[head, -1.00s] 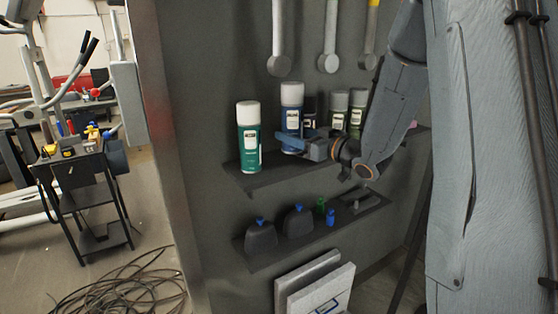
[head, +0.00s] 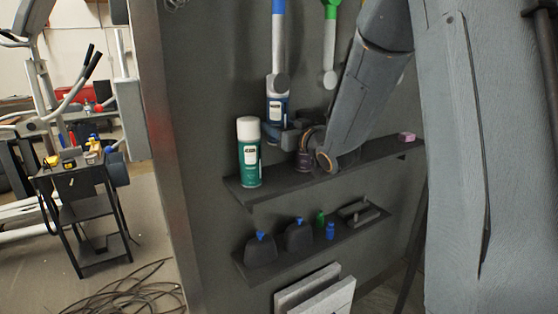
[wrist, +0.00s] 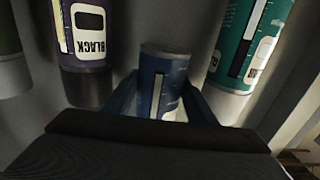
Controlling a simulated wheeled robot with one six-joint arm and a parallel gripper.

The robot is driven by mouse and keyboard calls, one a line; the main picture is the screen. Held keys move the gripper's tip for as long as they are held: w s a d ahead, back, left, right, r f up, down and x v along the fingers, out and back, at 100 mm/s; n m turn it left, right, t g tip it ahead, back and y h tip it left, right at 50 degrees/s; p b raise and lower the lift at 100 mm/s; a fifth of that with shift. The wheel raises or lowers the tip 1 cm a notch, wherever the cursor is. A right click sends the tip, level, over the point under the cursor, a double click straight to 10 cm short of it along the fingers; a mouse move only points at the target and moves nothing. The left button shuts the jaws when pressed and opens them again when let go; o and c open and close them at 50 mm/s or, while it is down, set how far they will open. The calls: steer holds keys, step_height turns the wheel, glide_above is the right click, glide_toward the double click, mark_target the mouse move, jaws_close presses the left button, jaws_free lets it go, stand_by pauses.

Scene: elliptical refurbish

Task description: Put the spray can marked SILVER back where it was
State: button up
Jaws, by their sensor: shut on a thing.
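A dark can (head: 303,160) marked BLACK in the wrist view (wrist: 86,35) is mostly hidden by my arm. No SILVER marking is readable.
The upper shelf (head: 375,153) bears the cans and a pink item (head: 407,136) at its right. The lower shelf (head: 280,257) holds dark bottles (head: 299,236) and small items. Wrenches (head: 329,60) hang on the panel above, close to the held can.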

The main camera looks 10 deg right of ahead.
step_height(320, 180, down, 11)
steer(key=shift+r+p, duration=0.1)
steer(key=shift+p, duration=1.05)
steer(key=shift+f, duration=0.2)
steer(key=o, duration=1.6)
steer(key=shift+o, duration=0.2)
steer(key=shift+r, duration=0.2)
steer(key=b+v, duration=0.3)
steer(key=v, duration=0.9)
steer(key=shift+d, duration=0.1)
